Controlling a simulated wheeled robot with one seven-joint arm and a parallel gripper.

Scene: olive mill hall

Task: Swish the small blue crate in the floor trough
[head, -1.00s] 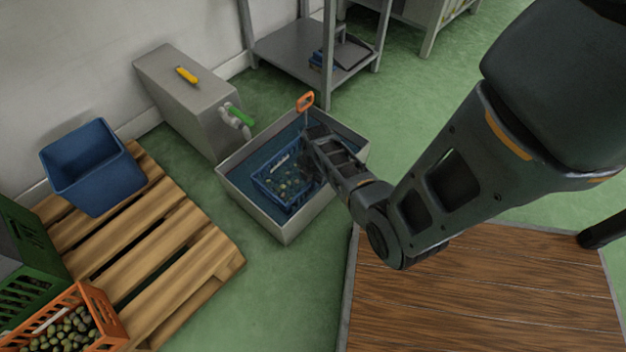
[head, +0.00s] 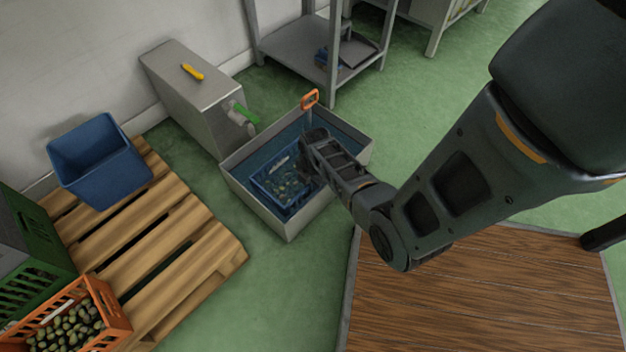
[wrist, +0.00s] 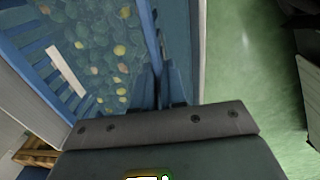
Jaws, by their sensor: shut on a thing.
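The small blue crate (head: 272,188) sits inside the floor trough (head: 262,216), low in the water, with olives in it. The trough is a grey, square-sided basin on the green floor. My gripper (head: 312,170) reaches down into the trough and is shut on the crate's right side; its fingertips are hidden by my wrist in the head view.
An orange-handled tool (head: 310,98) stands at the trough's back rim. A pallet (head: 170,245) bears a blue bin (head: 98,165); an orange crate of olives (head: 75,325) is front left. A brown-topped surface (head: 480,290) is at right.

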